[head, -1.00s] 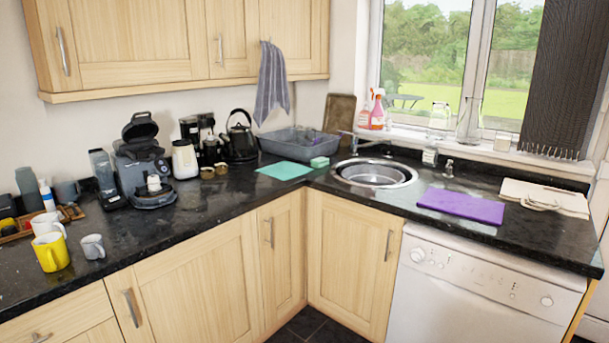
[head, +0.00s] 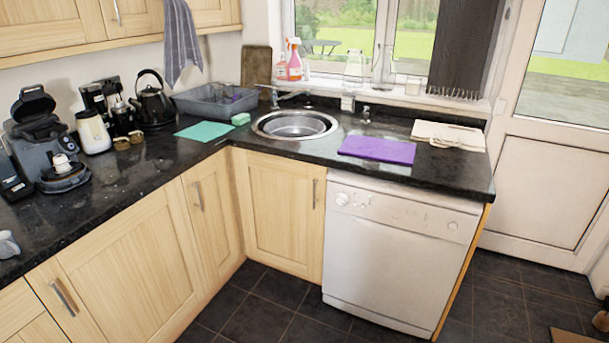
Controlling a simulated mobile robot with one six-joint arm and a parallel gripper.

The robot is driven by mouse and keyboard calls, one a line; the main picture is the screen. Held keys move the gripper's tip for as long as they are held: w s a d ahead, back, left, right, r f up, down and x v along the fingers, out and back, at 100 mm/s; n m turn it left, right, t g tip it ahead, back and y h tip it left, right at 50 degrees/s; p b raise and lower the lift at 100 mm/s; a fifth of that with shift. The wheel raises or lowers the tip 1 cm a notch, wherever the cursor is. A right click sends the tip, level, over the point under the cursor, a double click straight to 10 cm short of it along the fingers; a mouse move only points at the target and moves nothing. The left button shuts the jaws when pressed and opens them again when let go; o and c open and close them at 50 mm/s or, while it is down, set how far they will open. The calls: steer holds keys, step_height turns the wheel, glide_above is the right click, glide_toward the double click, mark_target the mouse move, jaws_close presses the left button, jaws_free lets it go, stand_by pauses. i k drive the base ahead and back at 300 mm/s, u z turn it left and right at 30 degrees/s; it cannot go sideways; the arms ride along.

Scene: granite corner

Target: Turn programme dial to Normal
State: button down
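A white dishwasher (head: 385,260) stands under the right end of the black worktop, its door shut. A round programme dial (head: 342,199) is at the left end of its control panel. A smaller round knob (head: 452,226) is at the panel's right end, with small buttons between. The dial's markings are too small to read, so its setting cannot be told. My gripper is not in view.
The dark tiled floor (head: 265,310) in front of the dishwasher is clear. Wooden cupboards (head: 278,208) adjoin it on the left, and a white door (head: 545,190) stands to the right. A purple board (head: 377,150) lies on the worktop above.

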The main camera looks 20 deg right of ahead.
mark_target(341, 199)
steer(key=z, duration=0.05)
steer(key=k, duration=1.35)
steer(key=u, duration=0.15)
steer(key=i, duration=1)
steer(key=u, duration=1.1)
steer(key=i, duration=0.65)
steer(key=u, duration=0.35)
